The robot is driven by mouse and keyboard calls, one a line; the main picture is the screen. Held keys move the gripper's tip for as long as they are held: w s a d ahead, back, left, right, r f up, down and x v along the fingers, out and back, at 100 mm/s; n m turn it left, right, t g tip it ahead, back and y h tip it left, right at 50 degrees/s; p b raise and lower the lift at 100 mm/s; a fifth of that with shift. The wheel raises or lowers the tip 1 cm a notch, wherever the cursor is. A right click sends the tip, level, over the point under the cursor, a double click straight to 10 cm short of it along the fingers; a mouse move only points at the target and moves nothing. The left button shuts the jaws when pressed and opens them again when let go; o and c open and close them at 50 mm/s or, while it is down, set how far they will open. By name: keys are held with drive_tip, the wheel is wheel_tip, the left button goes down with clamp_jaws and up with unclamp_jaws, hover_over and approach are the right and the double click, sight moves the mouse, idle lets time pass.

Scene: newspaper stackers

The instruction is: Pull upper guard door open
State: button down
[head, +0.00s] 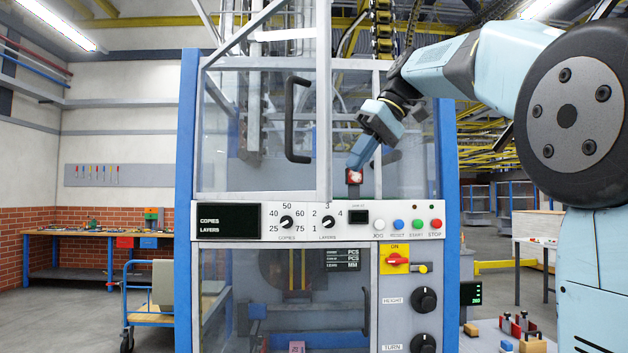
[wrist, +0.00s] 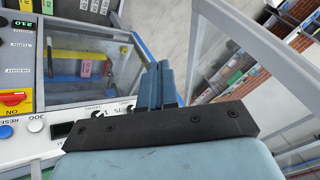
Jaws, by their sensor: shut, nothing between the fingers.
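The upper guard door (head: 228,130) is a clear panel in a grey frame with a black vertical handle (head: 290,120). It stands partly open, its right edge swung out towards me and its top edge slanting. In the wrist view its grey frame and clear pane (wrist: 262,50) fill the upper right; its handle is not clear there. My gripper (head: 354,180) is to the right of the door's free edge, apart from the handle, in front of the upper opening. In the wrist view my gripper's blue fingers (wrist: 166,68) are together and empty.
The control panel (head: 318,221) with knobs and buttons runs below the door. A lower clear door (head: 285,285) and a red switch (head: 397,259) are beneath it. Blue posts (head: 187,150) flank the machine. A cart (head: 150,305) stands at the left, with open floor around it.

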sight(315, 179)
drive_tip(key=shift+n+g+y, duration=0.3)
drive_tip(key=shift+n+g, duration=0.1)
drive_tip(key=shift+n, duration=0.5)
drive_tip(key=shift+s+a+f, duration=0.15)
drive_tip(key=shift+a+f, duration=0.6)
drive_tip(key=shift+a, duration=0.75)
drive_tip(key=shift+s+a+f, duration=0.2)
drive_tip(key=shift+a+f, duration=0.55)
drive_tip(key=shift+a, duration=0.7)
drive_tip(key=shift+s+a+f, duration=0.15)
drive_tip(key=shift+a+f, duration=0.6)
drive_tip(key=shift+a, duration=0.75)
drive_tip(key=shift+d, duration=0.15)
